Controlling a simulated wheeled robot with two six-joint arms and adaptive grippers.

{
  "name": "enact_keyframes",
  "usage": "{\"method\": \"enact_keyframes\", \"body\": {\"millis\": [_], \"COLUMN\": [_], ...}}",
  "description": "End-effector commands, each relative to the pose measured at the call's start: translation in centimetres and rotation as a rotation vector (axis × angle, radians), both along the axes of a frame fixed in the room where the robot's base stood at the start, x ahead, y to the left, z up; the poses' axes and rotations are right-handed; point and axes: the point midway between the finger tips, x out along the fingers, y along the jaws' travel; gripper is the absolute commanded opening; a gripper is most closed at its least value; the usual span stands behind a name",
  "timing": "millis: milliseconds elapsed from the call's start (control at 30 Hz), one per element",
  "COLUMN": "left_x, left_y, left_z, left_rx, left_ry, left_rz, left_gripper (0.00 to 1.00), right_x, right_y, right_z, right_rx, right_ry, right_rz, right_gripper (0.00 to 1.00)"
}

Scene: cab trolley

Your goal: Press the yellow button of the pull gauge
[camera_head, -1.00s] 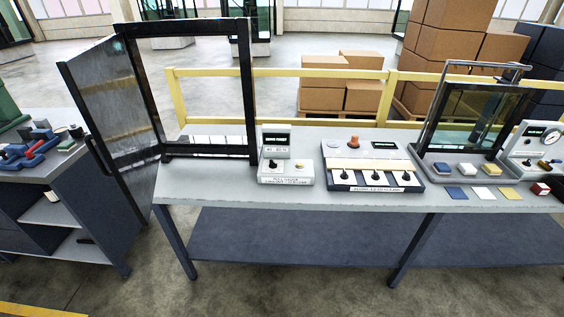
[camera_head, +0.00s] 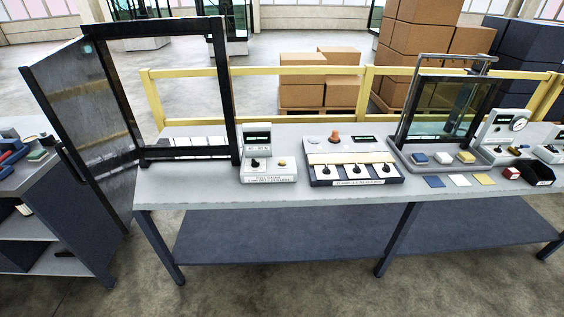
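Two devices on the bench could be the pull gauge. A grey box (camera_head: 257,137) left of centre has a display, a black knob (camera_head: 254,163) and a small yellowish button (camera_head: 282,161); its front label is too blurred to read surely. At the right, a white unit with a round dial (camera_head: 519,124) has a small yellow part (camera_head: 515,150) at its base, too small to make out. Neither of my grippers is in view, and nothing touches either device.
A black frame with an open door (camera_head: 85,130) stands at the bench's left end. A panel with black knobs (camera_head: 352,172), a tilted glass screen (camera_head: 447,108), coloured blocks and cards, and a black bin (camera_head: 538,174) lie rightward. A yellow rail (camera_head: 300,71) runs behind. Floor in front is clear.

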Motion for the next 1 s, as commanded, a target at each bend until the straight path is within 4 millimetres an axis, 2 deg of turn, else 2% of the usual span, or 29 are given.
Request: {"method": "enact_keyframes", "body": {"millis": [33, 267, 1000], "left_x": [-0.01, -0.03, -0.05], "left_y": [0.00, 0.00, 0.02], "left_z": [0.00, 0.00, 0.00], "left_rx": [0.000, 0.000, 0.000], "left_ry": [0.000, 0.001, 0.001], "left_rz": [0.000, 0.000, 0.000], "left_gripper": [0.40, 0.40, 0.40], "right_x": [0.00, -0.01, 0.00], "right_y": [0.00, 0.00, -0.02], "right_z": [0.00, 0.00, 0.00], "right_rx": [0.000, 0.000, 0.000], "right_ry": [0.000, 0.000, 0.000], "right_rz": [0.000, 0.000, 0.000], "right_gripper": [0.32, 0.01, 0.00]}}
